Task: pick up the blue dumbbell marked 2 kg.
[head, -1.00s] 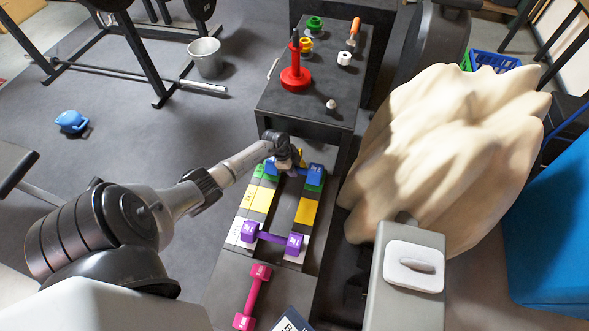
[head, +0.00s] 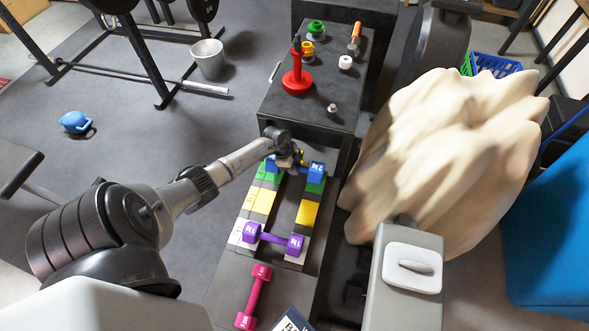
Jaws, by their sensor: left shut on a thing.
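The blue dumbbell (head: 316,172) lies crosswise at the far end of a colour-blocked rack (head: 309,213) in the head view. Its right head shows a pale marking too small to read for sure. My left gripper (head: 299,160) is over its handle from above and shut on it. The gripper hides most of the handle and part of the left head. The dumbbell is at the green blocks; I cannot tell whether it touches them. My right gripper is not in view.
A purple dumbbell (head: 272,239) lies across the near white blocks, and a magenta dumbbell (head: 254,297) lies nearer. Behind the rack, a dark box (head: 322,110) holds a red weight stand (head: 297,82) and small items. A large cream lumpy object (head: 445,160) stands close on the right.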

